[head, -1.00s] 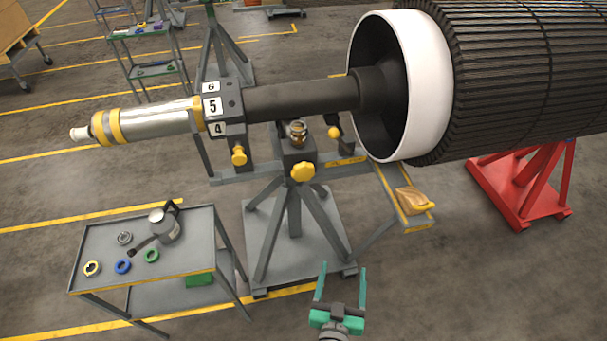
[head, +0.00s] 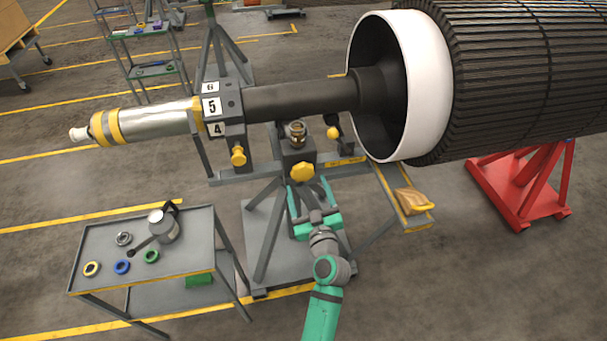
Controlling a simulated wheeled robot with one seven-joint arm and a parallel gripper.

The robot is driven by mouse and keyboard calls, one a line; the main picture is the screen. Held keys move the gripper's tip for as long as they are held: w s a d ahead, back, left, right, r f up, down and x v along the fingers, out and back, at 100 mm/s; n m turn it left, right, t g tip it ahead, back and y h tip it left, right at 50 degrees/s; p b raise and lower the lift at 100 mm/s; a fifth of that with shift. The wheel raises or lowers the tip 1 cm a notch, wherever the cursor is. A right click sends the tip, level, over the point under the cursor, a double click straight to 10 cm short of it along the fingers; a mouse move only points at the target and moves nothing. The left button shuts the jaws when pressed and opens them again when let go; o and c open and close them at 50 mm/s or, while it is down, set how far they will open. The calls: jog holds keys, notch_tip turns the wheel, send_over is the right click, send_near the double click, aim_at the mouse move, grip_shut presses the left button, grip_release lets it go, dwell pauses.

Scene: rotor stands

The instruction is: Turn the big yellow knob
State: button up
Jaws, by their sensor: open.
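The big yellow knob (head: 302,172) is a lobed knob on the front of the grey stand block, below the dark shaft. A smaller yellow knob (head: 238,156) sits to its left, under the number plates. My green gripper (head: 307,184) is open and empty. Its two fingers point up in the picture toward the big knob, with the tips just below it and to either side. I cannot tell whether they touch it. The knob's front face shows fully.
A grey cart (head: 203,238) with coloured rings and an oil can (head: 164,226) stands at the left. A yellow-edged tray (head: 408,218) with a tan cloth juts out at the right. The large rotor (head: 520,70) lies above right, on a red stand (head: 525,185).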

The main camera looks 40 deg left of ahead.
aim_at(304, 176)
jog(key=shift+x, duration=3.1)
jog(key=c, duration=1.1)
